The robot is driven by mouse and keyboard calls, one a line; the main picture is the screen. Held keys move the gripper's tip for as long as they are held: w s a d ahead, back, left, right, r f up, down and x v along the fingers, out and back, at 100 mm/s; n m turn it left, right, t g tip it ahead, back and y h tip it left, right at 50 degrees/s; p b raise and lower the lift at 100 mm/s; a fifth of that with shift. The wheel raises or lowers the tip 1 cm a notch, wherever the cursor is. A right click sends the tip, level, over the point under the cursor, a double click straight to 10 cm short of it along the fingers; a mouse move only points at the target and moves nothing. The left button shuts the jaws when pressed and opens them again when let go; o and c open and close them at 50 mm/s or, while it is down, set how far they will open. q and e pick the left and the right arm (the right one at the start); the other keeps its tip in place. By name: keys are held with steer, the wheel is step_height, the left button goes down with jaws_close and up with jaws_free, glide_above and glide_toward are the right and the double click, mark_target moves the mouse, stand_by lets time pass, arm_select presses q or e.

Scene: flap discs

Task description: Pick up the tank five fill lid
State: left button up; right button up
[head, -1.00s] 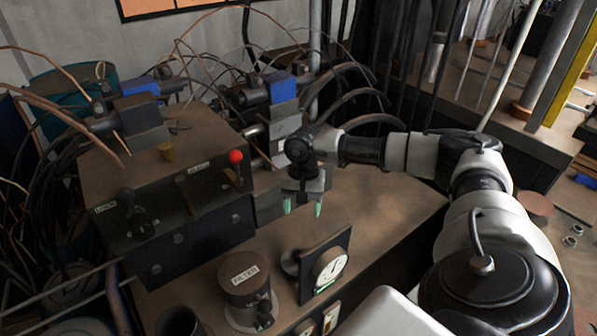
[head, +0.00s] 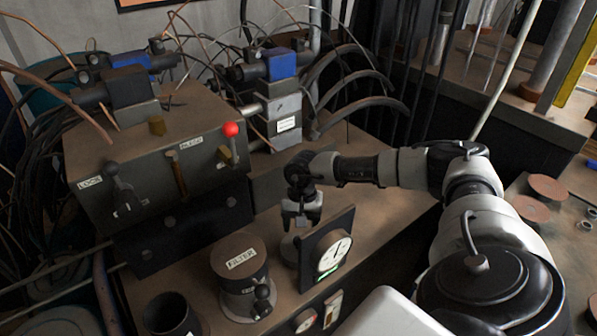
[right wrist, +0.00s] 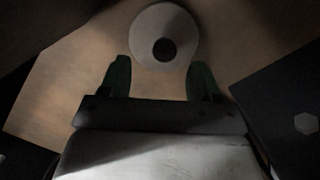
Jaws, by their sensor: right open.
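A round pale grey lid with a dark knob or hole at its middle (right wrist: 143,42) lies on the brown top in the right wrist view, just beyond my fingertips. I take it to be the tank five fill lid; no label on it is readable. In the head view it shows partly (head: 289,246), behind the gauge panel. My right gripper (head: 300,222) points down just above it, with its fingertips partly hidden. In the wrist view its two green fingers (right wrist: 160,80) are apart with nothing between them. My left gripper is not in view.
The upright gauge panel (head: 330,252) stands close on the gripper's right. A filter cylinder (head: 239,262) stands to the front left. A valve box (head: 160,160) with a red-knobbed lever (head: 231,130) is at left.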

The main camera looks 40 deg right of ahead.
steer(key=f, duration=0.2)
steer(key=f+p, duration=0.1)
steer(key=a+f, duration=0.1)
steer(key=f, duration=0.1)
steer(key=shift+f, duration=0.3)
steer(key=c, duration=1.1)
steer(key=shift+r, duration=0.1)
steer(key=shift+d+r, duration=0.1)
